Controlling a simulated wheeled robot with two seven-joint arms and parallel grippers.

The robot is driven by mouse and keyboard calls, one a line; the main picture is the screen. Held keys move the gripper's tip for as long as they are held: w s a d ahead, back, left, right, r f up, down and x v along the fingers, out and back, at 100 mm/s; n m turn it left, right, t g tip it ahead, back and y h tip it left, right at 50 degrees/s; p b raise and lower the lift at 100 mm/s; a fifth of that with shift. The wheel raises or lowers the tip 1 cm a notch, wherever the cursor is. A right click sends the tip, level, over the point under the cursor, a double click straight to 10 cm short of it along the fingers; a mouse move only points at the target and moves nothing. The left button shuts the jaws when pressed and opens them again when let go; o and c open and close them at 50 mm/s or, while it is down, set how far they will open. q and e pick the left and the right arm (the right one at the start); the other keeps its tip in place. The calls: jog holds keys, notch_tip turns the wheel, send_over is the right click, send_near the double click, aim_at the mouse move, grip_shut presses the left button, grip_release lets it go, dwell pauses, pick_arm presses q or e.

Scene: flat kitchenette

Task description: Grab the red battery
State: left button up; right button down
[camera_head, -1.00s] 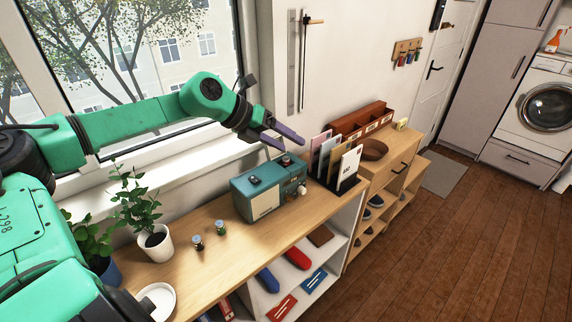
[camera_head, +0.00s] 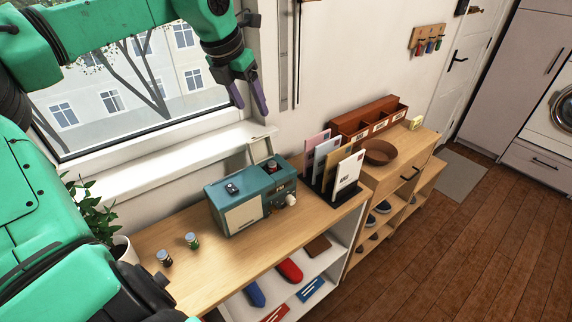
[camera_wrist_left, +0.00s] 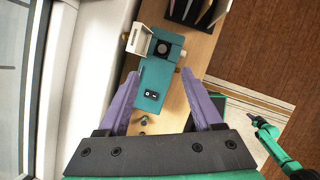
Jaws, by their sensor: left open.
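Two small battery-like cylinders stand upright on the wooden counter: a dark one (camera_head: 164,257) and a green-labelled one (camera_head: 192,240). I cannot make out a clearly red battery. A teal radio (camera_head: 240,212) stands to their right with its pale lid (camera_head: 262,149) raised. The lid also shows in the left wrist view (camera_wrist_left: 139,39), beside a dark opening holding a round item (camera_wrist_left: 163,49) of unclear colour. My left gripper (camera_head: 252,101) is open and empty, fingers pointing down, above the radio. The right gripper (camera_wrist_left: 258,122) seems visible at the wrist view's right; its jaws are unclear.
A letter rack (camera_head: 338,180) stands right of the radio, with a brown bowl (camera_head: 380,152) and a red-brown organiser (camera_head: 365,120) beyond. A potted plant (camera_head: 92,222) is at the left. The window sill (camera_head: 180,158) runs behind the counter.

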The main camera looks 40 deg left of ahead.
pick_arm(q)
notch_tip(320, 180, down, 4)
jog(key=b, duration=0.3)
pick_arm(e)
notch_tip(320, 180, down, 7)
jog(key=s+b, duration=0.2)
jog(key=b, duration=0.1)
pick_arm(q)
jog(key=p, duration=0.5)
send_near(272, 162)
jog(key=x, duration=0.8)
jog(key=shift+s, duration=0.15)
jog(key=shift+w+f, duration=0.25)
jog(key=shift+f, duration=0.1)
jog(key=shift+s+b, duration=0.1)
jog(key=shift+b, duration=0.2)
grip_shut()
pick_arm(e)
jog(key=r, duration=0.2)
jog(key=w+r, duration=0.1)
jog(key=r, duration=0.1)
jog(key=shift+w+r, duration=0.1)
jog(key=shift+w, duration=0.05)
